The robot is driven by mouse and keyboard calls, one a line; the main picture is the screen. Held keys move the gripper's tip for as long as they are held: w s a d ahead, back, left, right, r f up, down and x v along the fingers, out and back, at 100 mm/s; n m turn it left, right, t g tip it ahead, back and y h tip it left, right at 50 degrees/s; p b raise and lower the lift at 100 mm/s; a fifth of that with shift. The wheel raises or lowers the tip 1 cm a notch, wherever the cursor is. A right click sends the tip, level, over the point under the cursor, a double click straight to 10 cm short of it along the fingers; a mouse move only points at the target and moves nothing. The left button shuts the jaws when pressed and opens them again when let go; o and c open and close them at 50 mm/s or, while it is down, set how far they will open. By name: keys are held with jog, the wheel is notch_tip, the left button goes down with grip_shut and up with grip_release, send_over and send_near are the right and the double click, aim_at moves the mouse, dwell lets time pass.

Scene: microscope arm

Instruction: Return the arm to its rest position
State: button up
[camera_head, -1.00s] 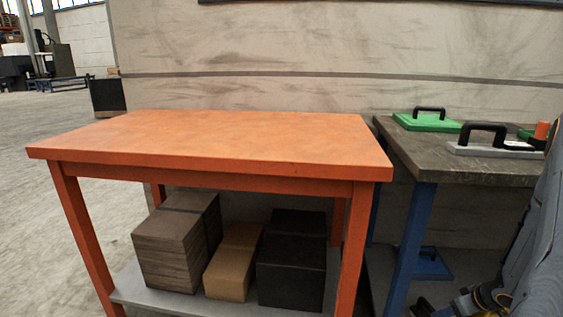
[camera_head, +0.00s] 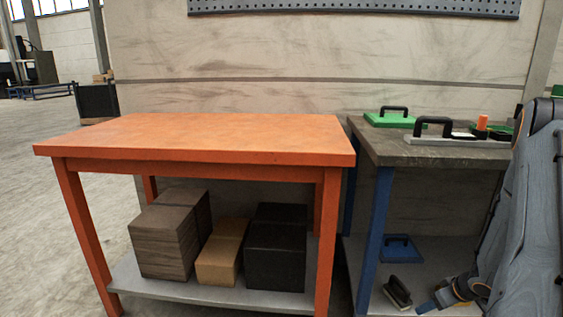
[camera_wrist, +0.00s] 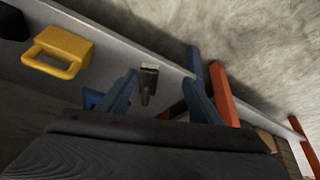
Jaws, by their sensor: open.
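My arm (camera_head: 520,210) reaches down along the right edge of the head view. My gripper (camera_wrist: 160,78) shows in the wrist view as two blue fingers spread apart with nothing held between them. It is low beside the right bench's lower shelf, where part of it (camera_head: 428,305) shows in the head view. A black-handled block (camera_head: 397,292) sits on that shelf just left of my gripper. In the wrist view a small black-handled thing (camera_wrist: 149,84) appears between the fingers, apparently beyond them.
An orange table (camera_head: 200,135) stands left, with boxes (camera_head: 170,240) on its shelf. The dark bench (camera_head: 440,152) at right has blue legs and holds green and grey handled pieces. A blue handled piece (camera_head: 400,248) is on its lower shelf. A yellow handled piece (camera_wrist: 62,50) shows in the wrist view.

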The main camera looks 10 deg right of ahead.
jog(key=w+a+r+h, duration=0.1)
jog(key=w+a+r, duration=0.4)
jog(key=r, duration=0.2)
jog(key=a+r+n+g+h, duration=0.1)
jog(key=a+r, duration=0.7)
jog(key=a, duration=0.3)
jog(key=a+r+h, duration=0.1)
jog(key=a+r, duration=0.7)
jog(key=a, duration=0.3)
jog(key=s+a+r+n+g+y, duration=0.15)
jog(key=s+a+r, duration=0.35)
jog(key=s+a, duration=0.8)
jog(key=s+a+r+n+g+y, duration=0.1)
jog(key=s+a+r+g+y, duration=0.3)
jog(key=s+a, duration=0.85)
jog(key=s+d+r+m+h+p, duration=0.1)
jog(key=d+r+m+p, duration=0.1)
jog(key=d+r+p, duration=0.5)
jog(key=s+d+r+m+t+h+p, duration=0.1)
jog(key=d+r+m+h+p, duration=0.1)
jog(key=d+r+p, duration=0.5)
notch_tip(320, 180, up, 5)
jog(key=m+p, duration=0.1)
jog(key=p, duration=0.8)
jog(key=shift+s+d+p, duration=0.15)
jog(key=shift+s+p, duration=0.05)
jog(key=shift+p, duration=0.2)
